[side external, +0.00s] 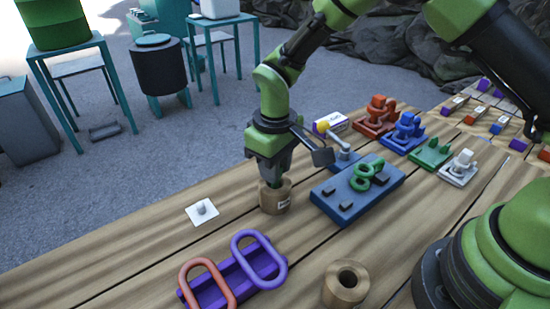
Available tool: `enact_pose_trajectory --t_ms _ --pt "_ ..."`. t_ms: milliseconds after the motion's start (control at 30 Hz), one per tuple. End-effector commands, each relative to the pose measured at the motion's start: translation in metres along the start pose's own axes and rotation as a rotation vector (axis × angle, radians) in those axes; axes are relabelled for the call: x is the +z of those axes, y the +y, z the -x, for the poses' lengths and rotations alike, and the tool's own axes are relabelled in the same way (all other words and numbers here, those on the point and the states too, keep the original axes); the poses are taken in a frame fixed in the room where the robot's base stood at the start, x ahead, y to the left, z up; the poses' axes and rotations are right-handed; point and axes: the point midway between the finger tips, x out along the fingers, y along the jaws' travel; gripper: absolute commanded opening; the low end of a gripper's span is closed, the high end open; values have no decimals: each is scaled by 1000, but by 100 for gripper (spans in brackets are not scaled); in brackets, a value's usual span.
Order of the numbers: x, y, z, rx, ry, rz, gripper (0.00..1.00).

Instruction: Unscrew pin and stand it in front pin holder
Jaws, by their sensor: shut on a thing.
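My gripper (270,172) points straight down over a round wooden pin holder (276,204) with a small white label. Its jaws are shut on a green pin, of which only a sliver shows between the fingertips at the holder's mouth. The pin's lower end is hidden, so I cannot tell how deep it sits or whether it touches the bottom. A second wooden holder (346,285) with an open, empty-looking hole stands at the bottom of the view. A blue block (347,204) right of my gripper carries green rings (365,176).
A purple rack (232,284) with a red and a purple loop lies at the lower left. A white plate with a knob (202,211) is left of the labelled holder. Red, blue, green and white fixtures (403,132) line the back right, near a yellow-tipped tool (323,127).

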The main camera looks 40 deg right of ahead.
Motion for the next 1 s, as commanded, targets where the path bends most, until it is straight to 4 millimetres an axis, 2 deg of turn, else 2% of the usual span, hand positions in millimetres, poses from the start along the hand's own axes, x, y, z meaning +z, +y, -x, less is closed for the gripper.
enact_pose_trajectory --t_ms 1000 --pt "0 0 -9 0 -1 0 0"
